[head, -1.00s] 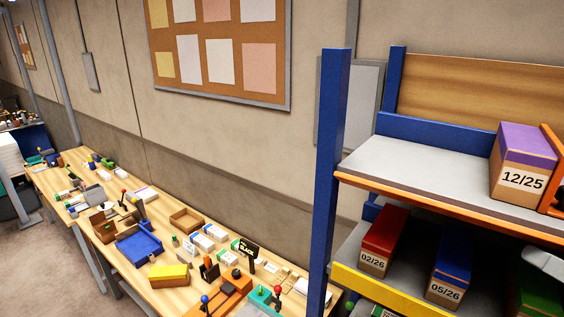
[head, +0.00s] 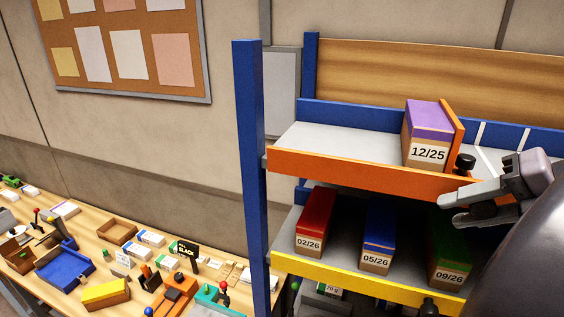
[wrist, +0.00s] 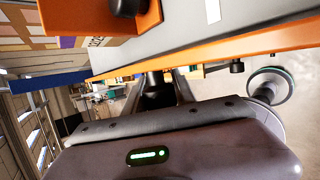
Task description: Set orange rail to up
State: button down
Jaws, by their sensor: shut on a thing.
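The orange rail (head: 345,171) runs along the front of the upper shelf (head: 330,138). Its broad face stands up and covers the shelf's front edge. My gripper (head: 452,208) is at the rail's right part, in front of it. In the wrist view the orange rail (wrist: 200,56) crosses just beyond my gripper (wrist: 158,88). The jaws are shut on a dark knob (wrist: 153,80) at the rail. The grip itself is partly hidden by the fingers in the head view.
A purple-topped ream box (head: 427,138) marked 12/25 stands on the upper shelf beside an orange divider (head: 452,132) with a black knob (head: 465,161). Below are red (head: 314,220), blue (head: 378,232) and green (head: 449,255) boxes behind a yellow rail (head: 350,279). A cluttered workbench stands left.

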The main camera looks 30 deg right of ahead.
jog(key=shift+r+g, duration=0.15)
jog(key=shift+g, duration=0.15)
dwell(0.5)
jog(key=c, duration=1)
grip_release()
